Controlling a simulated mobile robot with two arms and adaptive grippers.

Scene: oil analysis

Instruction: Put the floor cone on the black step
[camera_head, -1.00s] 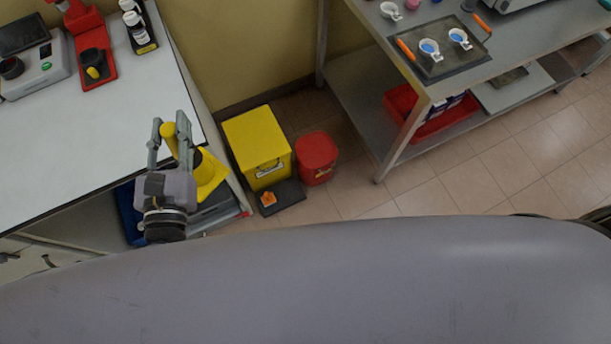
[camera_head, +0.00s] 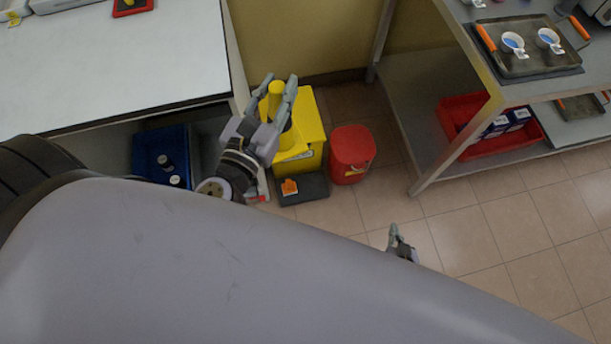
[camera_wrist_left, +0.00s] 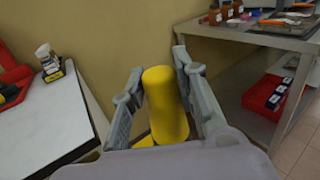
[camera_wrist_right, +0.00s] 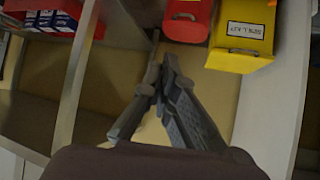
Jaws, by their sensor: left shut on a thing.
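The yellow floor cone (camera_head: 275,97) is in my left gripper (camera_head: 280,84), its two fingers closed on either side of the cone's upper part. In the left wrist view the cone (camera_wrist_left: 165,105) stands between the fingers, its lower part mostly hidden by the gripper. In the head view the cone overlaps the yellow box, and its height above the floor is hard to tell. The black step (camera_head: 314,187) lies on the floor in front of that box, a small orange item (camera_head: 289,187) at its left end. My right gripper (camera_head: 394,232) looks shut and empty, right of the step.
The yellow box (camera_head: 312,160) stands behind the step, with a red bin (camera_head: 351,154) to its right. A white bench (camera_head: 120,60) with a blue crate (camera_head: 150,140) beneath is left. A metal shelf (camera_head: 410,95) stands right. Tiled floor is clear at lower right.

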